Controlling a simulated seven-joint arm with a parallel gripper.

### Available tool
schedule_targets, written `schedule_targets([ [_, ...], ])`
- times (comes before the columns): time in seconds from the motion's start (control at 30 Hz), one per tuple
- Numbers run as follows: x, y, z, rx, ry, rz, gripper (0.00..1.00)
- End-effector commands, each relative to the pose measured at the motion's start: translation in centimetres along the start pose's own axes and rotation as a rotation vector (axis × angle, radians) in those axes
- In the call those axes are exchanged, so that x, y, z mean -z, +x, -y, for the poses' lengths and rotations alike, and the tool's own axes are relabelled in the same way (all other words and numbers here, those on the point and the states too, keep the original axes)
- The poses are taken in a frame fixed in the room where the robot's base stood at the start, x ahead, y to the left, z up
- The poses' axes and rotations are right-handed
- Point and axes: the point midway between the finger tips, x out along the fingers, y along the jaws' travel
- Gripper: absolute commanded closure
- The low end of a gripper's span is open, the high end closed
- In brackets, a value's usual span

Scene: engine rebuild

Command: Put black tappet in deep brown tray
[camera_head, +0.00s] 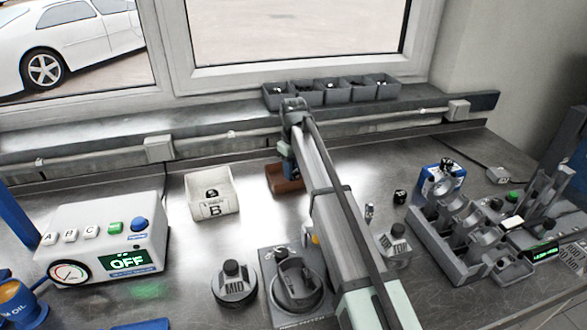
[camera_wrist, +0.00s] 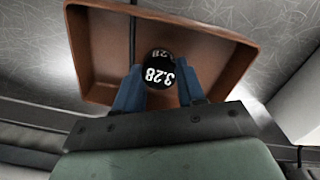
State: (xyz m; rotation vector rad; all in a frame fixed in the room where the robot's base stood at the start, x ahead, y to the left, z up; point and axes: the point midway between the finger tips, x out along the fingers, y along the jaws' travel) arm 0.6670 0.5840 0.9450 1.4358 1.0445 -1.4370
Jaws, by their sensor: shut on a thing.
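The black tappet (camera_wrist: 160,66), a round piece marked 3.28 in white, sits between the two blue fingers of my gripper (camera_wrist: 160,88) in the wrist view. The gripper is shut on it. The deep brown tray (camera_wrist: 98,55) lies below the fingers in that view, its walls around the tappet on several sides. In the head view the brown tray (camera_head: 286,186) is on the metal bench near the back, partly hidden by my arm. My gripper (camera_head: 288,168) points down over it. The tappet is hidden there, and I cannot tell its height above the tray floor.
A white bin marked B (camera_head: 211,198) stands left of the tray. A row of grey bins (camera_head: 333,94) is on the ledge behind. The box reading OFF (camera_head: 105,240) is at left; a grey engine block (camera_head: 462,232) is at right.

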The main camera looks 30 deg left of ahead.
Motion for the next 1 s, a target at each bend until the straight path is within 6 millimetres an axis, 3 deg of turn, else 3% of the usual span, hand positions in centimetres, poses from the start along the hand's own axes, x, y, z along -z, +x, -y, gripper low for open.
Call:
schedule_targets([
  [0.3, 0.0, 0.2, 0.0, 0.000, 0.000, 0.000, 0.92],
  [0.33, 0.0, 0.2, 0.0, 0.000, 0.000, 0.000, 0.59],
  [0.57, 0.0, 0.2, 0.0, 0.000, 0.000, 0.000, 0.37],
  [0.87, 0.0, 0.0, 0.0, 0.000, 0.000, -0.001, 0.35],
  [1.0, 0.1, -1.1, -0.1, -0.001, 0.000, -0.002, 0.35],
])
